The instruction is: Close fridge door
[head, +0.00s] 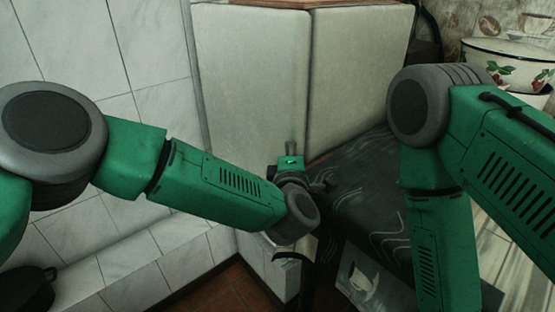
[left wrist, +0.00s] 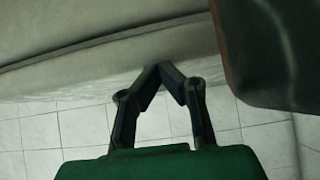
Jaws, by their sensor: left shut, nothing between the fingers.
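The white fridge (head: 250,75) stands in the middle of the head view, with two pale faces meeting at an upright dark edge. I cannot tell from here which face is the door or how far it stands open. My left gripper (head: 290,147) is low in front of the left face, near that edge. In the left wrist view its fingers (left wrist: 166,66) are shut with nothing between them. The tips are at or very near a pale surface (left wrist: 110,65) with a dark seam; contact is unclear. My right gripper is out of view.
A dark patterned cloth (head: 370,195) covers a surface right of the fridge. A white enamel pot (head: 510,65) with red fruit decoration is at the upper right. White tiled wall (head: 70,45) is on the left, and brown floor tiles (head: 215,290) show below.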

